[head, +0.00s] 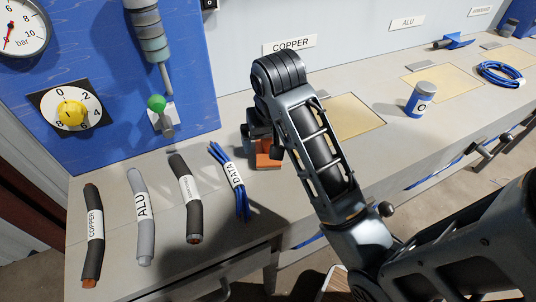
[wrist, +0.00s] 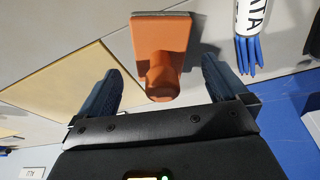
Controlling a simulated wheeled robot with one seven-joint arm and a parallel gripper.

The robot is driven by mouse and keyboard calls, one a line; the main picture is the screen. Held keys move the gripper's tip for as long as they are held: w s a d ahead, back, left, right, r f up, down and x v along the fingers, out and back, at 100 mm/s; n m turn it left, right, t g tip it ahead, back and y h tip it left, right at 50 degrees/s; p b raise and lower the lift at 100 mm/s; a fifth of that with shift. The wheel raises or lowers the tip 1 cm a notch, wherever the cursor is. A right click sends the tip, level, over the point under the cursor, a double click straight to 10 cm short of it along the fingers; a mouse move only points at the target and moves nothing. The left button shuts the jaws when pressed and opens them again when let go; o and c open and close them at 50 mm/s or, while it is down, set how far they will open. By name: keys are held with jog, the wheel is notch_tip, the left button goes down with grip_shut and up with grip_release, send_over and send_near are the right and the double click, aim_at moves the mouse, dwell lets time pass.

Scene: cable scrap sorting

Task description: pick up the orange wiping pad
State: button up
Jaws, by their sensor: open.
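The orange wiping pad (head: 266,154) lies on the grey workbench, partly hidden behind my arm in the head view. In the wrist view the orange wiping pad (wrist: 162,45) shows as a flat block with a rounded knob on the side toward my gripper. My gripper (wrist: 165,85) is open, with one dark blue finger on each side of the knob and a gap on both sides. In the head view my gripper (head: 258,138) is mostly hidden by my own wrist and sits just above the pad.
Blue cables labelled DATA (head: 230,180) lie left of the pad, with a dark cable (head: 186,200), a grey ALU cable (head: 139,215) and a COPPER cable (head: 93,235) further left. A yellow mat (head: 355,116) lies right. A blue can (head: 420,99) stands beyond it.

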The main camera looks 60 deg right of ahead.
jog(key=shift+x, duration=1.15)
jog(key=shift+c, duration=0.3)
jog(key=c, duration=1.3)
jog(key=shift+r, duration=0.2)
